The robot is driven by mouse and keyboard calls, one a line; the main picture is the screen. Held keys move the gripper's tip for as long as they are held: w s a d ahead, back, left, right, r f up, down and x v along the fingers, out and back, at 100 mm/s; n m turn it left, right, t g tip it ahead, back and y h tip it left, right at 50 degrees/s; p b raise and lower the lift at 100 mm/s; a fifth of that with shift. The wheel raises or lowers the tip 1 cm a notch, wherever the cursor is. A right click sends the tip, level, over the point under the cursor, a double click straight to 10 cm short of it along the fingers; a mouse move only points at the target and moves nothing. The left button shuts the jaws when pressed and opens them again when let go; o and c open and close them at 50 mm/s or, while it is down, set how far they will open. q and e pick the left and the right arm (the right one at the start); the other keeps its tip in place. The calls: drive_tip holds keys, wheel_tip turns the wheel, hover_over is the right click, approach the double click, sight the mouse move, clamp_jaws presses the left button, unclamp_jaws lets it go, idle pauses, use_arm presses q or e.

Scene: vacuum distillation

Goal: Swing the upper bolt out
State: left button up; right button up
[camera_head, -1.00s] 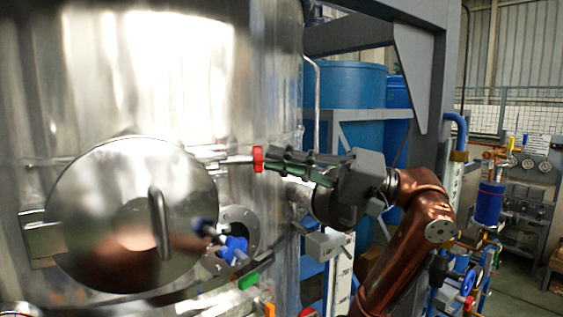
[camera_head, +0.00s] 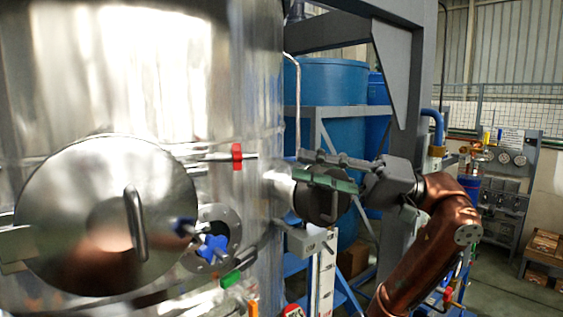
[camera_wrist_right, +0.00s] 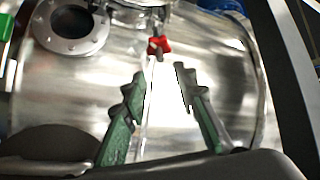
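The upper bolt is a thin metal rod with a red collar (camera_head: 237,156). It lies about level at the upper right edge of the round hatch lid (camera_head: 75,215) on the steel tank. The red collar also shows in the wrist view (camera_wrist_right: 160,46), past the fingertips. My right gripper (camera_head: 298,165) is to the right of the bolt's free end, with a clear gap between them. Its green-padded fingers are apart, with nothing held between them in the wrist view (camera_wrist_right: 160,74). My left gripper is not in view.
Below the bolt are a blue knob (camera_head: 212,249), a round flange (camera_head: 224,222) and a green-ended part (camera_head: 231,279) at the lid's lower right. Blue barrels (camera_head: 330,82) and a grey frame (camera_head: 400,75) stand behind my right arm. A bent pipe runs beside the tank.

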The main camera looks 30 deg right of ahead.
drive_tip(key=shift+v, duration=1.6)
